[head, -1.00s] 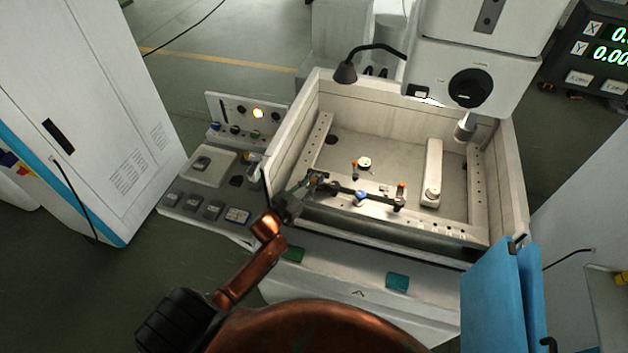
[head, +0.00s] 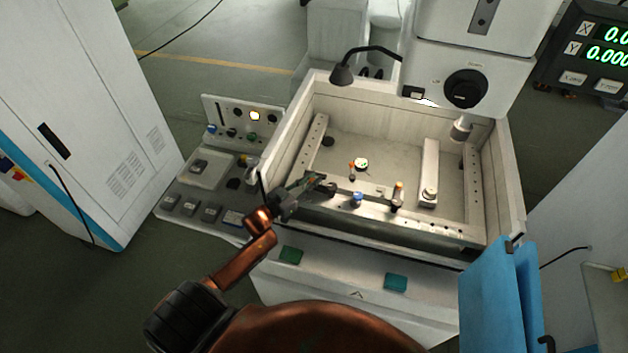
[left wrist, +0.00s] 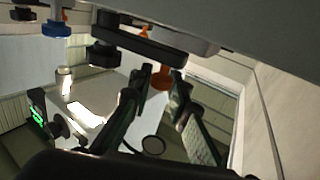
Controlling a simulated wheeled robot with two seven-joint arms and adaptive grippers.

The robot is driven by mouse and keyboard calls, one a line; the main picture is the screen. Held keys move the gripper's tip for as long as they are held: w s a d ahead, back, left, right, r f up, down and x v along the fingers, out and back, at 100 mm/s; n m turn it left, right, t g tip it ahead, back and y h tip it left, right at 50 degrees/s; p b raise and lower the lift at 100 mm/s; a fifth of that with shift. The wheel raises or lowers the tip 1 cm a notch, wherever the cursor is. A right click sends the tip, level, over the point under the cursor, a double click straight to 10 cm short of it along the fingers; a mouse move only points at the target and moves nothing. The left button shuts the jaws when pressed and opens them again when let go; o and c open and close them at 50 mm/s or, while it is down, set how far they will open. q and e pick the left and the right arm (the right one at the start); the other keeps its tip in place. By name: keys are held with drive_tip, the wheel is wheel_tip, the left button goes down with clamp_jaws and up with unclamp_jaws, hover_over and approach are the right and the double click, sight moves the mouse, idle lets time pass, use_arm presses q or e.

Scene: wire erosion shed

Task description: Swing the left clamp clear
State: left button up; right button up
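A dark clamp bar (left wrist: 140,38) crosses the upper part of the left wrist view, with a black knob (left wrist: 103,53) under it and a blue knob (left wrist: 57,28) to its left. An orange piece (left wrist: 161,78) shows by my left fingertips. My left gripper (left wrist: 161,72) is open, a finger on either side of this piece; I cannot tell whether either touches it. In the head view my left gripper (head: 328,187) reaches over the tank's front rail and hides the left clamp's end. My right gripper is out of view.
The tank's walls (head: 290,130) surround the work area. A lamp on a bent arm (head: 343,74) and the machine head (head: 475,60) stand above it. A pale arm (head: 429,170) is at the right inside. A control panel (head: 200,170) lies left, a blue door (head: 490,295) front right.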

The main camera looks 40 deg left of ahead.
use_arm(q)
drive_tip(key=o, duration=0.4)
drive_tip(key=v, duration=1.2)
